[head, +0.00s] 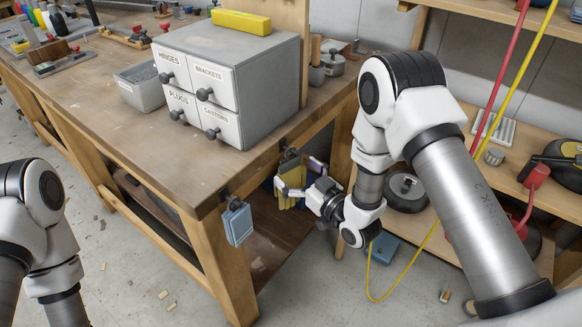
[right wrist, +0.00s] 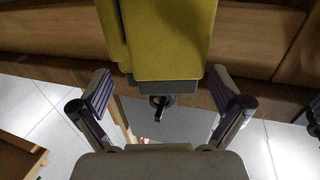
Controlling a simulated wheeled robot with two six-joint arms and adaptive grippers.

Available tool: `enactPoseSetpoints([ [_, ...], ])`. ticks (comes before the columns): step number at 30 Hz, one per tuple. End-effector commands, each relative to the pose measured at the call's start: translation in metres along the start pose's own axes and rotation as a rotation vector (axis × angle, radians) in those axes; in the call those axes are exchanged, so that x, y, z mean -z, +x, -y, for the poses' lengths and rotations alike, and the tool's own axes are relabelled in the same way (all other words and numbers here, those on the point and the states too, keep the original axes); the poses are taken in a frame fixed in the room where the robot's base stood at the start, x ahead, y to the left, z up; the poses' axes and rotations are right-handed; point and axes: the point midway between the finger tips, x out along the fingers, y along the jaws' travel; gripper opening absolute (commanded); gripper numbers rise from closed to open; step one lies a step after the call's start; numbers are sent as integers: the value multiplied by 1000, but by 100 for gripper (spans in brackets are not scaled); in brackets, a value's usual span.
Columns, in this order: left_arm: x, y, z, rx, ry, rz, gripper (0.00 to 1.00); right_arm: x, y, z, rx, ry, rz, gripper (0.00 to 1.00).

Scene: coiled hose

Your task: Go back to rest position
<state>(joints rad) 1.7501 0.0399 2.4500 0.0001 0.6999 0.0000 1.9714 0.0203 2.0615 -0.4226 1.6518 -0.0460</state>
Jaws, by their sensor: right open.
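No finger visibly closes on the cloth. My left arm shows only as links at the lower left of the head view; its gripper is out of frame.
The wooden workbench (head: 165,165) bears a grey drawer cabinet (head: 262,85) with a yellow block on top. A blue tag (head: 238,224) hangs at its near corner. A yellow hose (head: 372,291) loops beside my right arm. Shelves stand at right.

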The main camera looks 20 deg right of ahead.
Motion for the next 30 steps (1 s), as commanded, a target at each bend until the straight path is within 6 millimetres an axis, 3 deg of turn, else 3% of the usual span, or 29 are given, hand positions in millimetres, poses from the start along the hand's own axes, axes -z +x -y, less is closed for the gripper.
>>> enactPoseSetpoints([
  [9, 0, 0, 0, 0, 0, 0, 91, 0, -79, -1, -5, 6, 3, 100],
  [13, 0, 0, 0, 0, 0, 0, 91, 0, -96, 0, -3, 4, 1, 100],
  [18, 0, -2, 0, 0, 0, 0, 91, 1, -100, 0, -1, 2, 1, 100],
  [22, 0, -25, 0, 0, 0, 0, 91, 12, -103, 8, 15, 7, 29, 100],
  [25, 0, -59, 0, 0, 0, 0, 91, 18, -113, 24, 30, 12, 118, 100],
  [27, 0, -87, -1, 0, 0, 0, 91, -6, -134, 37, 22, 18, 339, 100],
  [30, 0, -106, -1, 0, 0, -1, 91, -59, -186, 47, -27, 65, 713, 100],
])
